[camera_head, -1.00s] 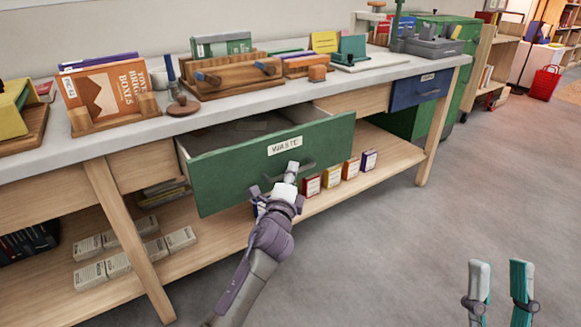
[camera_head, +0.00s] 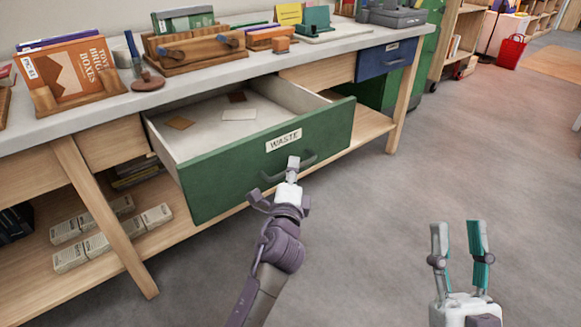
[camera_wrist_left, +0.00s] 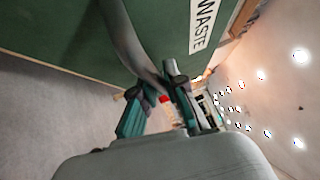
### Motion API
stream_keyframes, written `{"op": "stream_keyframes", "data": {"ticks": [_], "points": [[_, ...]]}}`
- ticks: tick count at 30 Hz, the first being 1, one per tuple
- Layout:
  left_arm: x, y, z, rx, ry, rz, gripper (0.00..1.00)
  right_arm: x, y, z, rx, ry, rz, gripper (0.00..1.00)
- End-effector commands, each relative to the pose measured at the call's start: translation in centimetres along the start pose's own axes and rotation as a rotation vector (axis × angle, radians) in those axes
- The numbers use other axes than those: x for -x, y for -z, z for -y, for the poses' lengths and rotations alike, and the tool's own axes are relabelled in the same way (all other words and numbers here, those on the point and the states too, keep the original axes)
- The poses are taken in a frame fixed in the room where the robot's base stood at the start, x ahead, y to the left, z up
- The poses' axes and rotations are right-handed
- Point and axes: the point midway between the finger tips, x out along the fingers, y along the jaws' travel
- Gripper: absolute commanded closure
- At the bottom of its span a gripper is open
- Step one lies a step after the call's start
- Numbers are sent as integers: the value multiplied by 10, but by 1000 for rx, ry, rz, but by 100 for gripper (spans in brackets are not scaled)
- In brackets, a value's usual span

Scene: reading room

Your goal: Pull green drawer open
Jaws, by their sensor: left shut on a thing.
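The green drawer (camera_head: 225,177) has a white "WASTE" label and stands well out of the bench in the head view. Its inside shows, with a few small flat pieces on the pale floor. A dark bar handle (camera_head: 312,159) is on its front. My left gripper (camera_head: 293,165) is shut on the handle. In the left wrist view, the handle (camera_wrist_left: 128,40) runs down between my left gripper's fingers (camera_wrist_left: 158,92), close to the green front (camera_wrist_left: 60,35). My right gripper (camera_head: 458,230) is open and empty over the floor at the lower right.
The bench top (camera_head: 200,84) carries books, a wooden rack and tools. A blue drawer (camera_head: 385,60) to the right is closed. Small boxes (camera_head: 110,232) lie on the lower shelf near a slanted leg (camera_head: 105,220). The grey floor in front is clear.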

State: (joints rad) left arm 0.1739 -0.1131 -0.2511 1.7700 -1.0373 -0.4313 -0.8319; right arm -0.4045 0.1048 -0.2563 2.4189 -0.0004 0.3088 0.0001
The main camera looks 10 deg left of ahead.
Motion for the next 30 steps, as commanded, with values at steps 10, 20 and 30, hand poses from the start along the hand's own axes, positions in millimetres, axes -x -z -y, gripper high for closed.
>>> {"op": "stream_keyframes", "data": {"ticks": [10, 20, 30], "points": [[0, 0, -1, 0, -2, 0, 63, 0, 0, 0, 0, 0, -2, 60], [6, 0, -1, 0, -1, 0, 63, 0, 1, 1, -3, 1, -3, 60], [72, 0, -2, 1, -5, -1, 63, 0, 0, 0, -1, 0, -2, 60]]}}
